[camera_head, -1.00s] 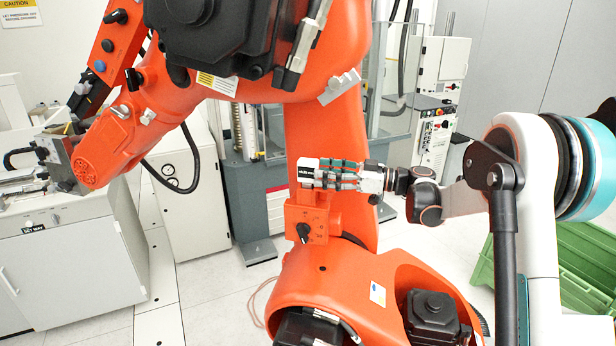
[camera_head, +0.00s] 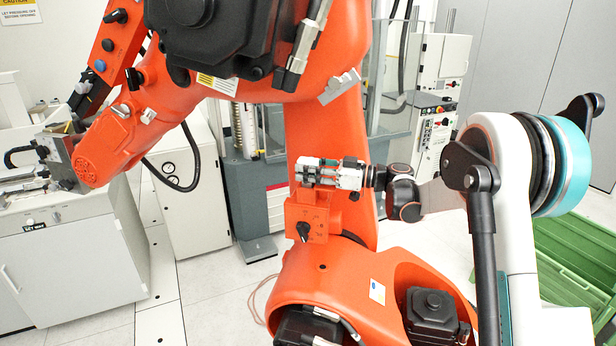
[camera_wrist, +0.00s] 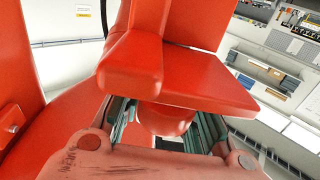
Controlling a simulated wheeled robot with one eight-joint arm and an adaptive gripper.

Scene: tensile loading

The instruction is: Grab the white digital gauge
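The white digital gauge (camera_head: 303,163) appears as a small white and dark piece on top of an orange bracket (camera_head: 310,215) in the head view. My gripper (camera_head: 316,172) reaches in from the right and its fingers overlap the gauge, hiding most of it. I cannot tell whether they touch it. In the wrist view my gripper (camera_wrist: 165,122) has its teal fingers spread wide apart, with an orange part (camera_wrist: 165,75) in front of and between them. The gauge cannot be made out in the wrist view.
A large orange robot arm (camera_head: 320,110) fills the middle of the head view, close around my gripper. A grey machine frame (camera_head: 245,190) stands behind it. A white cabinet (camera_head: 75,260) is at left and green crates (camera_head: 570,265) at right. Pale floor lies between.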

